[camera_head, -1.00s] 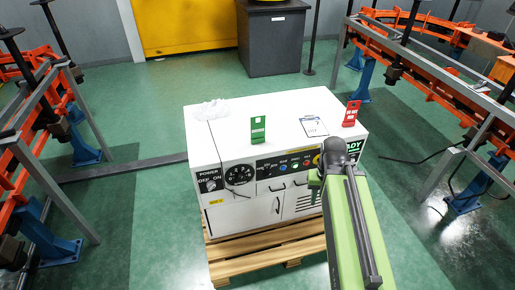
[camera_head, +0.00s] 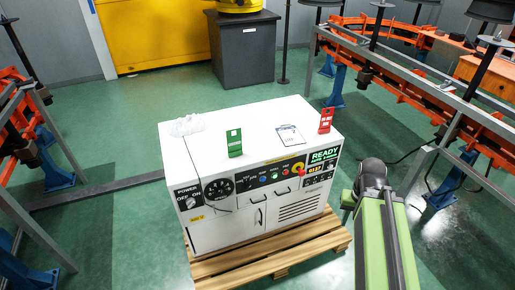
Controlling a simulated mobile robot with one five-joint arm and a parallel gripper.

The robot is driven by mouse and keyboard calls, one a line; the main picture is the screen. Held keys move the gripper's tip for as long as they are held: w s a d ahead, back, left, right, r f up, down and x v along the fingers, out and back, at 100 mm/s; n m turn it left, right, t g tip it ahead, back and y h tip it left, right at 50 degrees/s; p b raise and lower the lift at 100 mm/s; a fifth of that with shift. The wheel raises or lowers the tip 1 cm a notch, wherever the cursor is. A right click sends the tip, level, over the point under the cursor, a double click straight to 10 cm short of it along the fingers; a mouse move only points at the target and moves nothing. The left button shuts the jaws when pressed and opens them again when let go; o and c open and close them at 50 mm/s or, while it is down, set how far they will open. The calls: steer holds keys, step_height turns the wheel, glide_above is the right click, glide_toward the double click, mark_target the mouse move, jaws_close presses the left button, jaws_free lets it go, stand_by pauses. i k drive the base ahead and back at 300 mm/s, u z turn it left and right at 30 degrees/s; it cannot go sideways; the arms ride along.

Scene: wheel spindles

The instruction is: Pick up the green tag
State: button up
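The green tag (camera_head: 234,143) stands upright on the white top of the machine cabinet (camera_head: 262,118), near its front edge and left of the middle. My green arm reaches up from the bottom right of the picture. Its dark end, with my gripper (camera_head: 348,203), is in front of and to the right of the cabinet, apart from the tag. The fingers are small and partly hidden by the arm, so their opening cannot be made out.
A red tag (camera_head: 326,120) stands at the cabinet top's right end, with a clipboard (camera_head: 290,135) beside it and a crumpled clear item (camera_head: 186,126) at the left. The cabinet rests on a wooden pallet (camera_head: 270,262). Orange-railed frames (camera_head: 420,80) flank both sides.

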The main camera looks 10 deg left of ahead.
mark_target(234, 144)
steer(key=u, duration=0.05)
steer(key=i, duration=0.8)
steer(key=u, duration=0.5)
steer(key=k, duration=0.1)
steer(key=u, duration=2.75)
steer(key=i, duration=0.95)
steer(key=u, duration=0.2)
steer(key=k, duration=0.75)
steer(key=z, duration=0.2)
steer(key=i, duration=0.75)
